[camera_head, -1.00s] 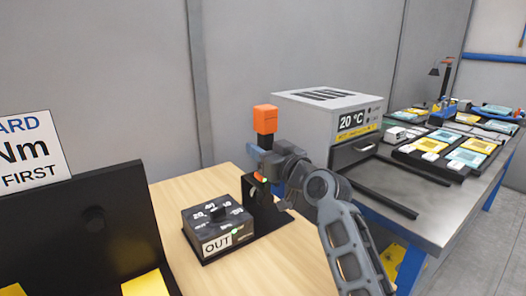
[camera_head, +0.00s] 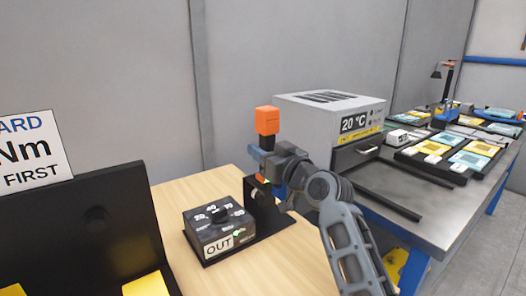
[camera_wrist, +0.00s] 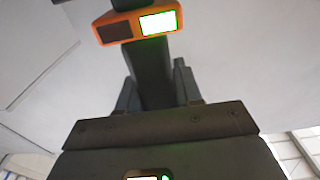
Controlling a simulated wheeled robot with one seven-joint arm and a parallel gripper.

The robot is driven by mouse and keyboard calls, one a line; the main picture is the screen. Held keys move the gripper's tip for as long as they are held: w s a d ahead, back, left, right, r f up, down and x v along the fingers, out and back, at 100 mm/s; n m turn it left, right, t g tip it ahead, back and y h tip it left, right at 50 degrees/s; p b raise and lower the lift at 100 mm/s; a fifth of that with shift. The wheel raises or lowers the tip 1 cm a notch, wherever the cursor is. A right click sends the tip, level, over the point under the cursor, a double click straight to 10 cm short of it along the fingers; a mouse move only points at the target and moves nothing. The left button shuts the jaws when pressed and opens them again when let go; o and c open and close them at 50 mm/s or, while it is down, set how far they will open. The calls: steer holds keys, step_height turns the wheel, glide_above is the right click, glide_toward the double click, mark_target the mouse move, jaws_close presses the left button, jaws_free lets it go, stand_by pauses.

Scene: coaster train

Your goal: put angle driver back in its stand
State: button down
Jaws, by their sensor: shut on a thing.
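The angle driver (camera_head: 267,121) has an orange block on top of a dark body, with a small orange part at its lower end. It looks upright in the head view. My gripper (camera_head: 263,158) is shut on its dark body. The driver's lower end is at the top of the black stand (camera_head: 267,213), overlapping it in the picture; I cannot tell whether it is seated in it. In the wrist view the dark driver body (camera_wrist: 150,75) runs between my gripper's fingers (camera_wrist: 156,88), with the orange end and a lit green-edged panel beyond.
A dark box with a dial and an OUT label (camera_head: 219,243) stands beside the stand on the wooden table (camera_head: 190,187). A black panel (camera_head: 90,235) is at the left. A grey oven (camera_head: 330,118) and trays sit on the blue bench at the right.

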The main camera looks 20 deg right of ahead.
steer(key=shift+f+b, duration=0.6)
steer(key=shift+b, duration=0.25)
stand_by(1.1)
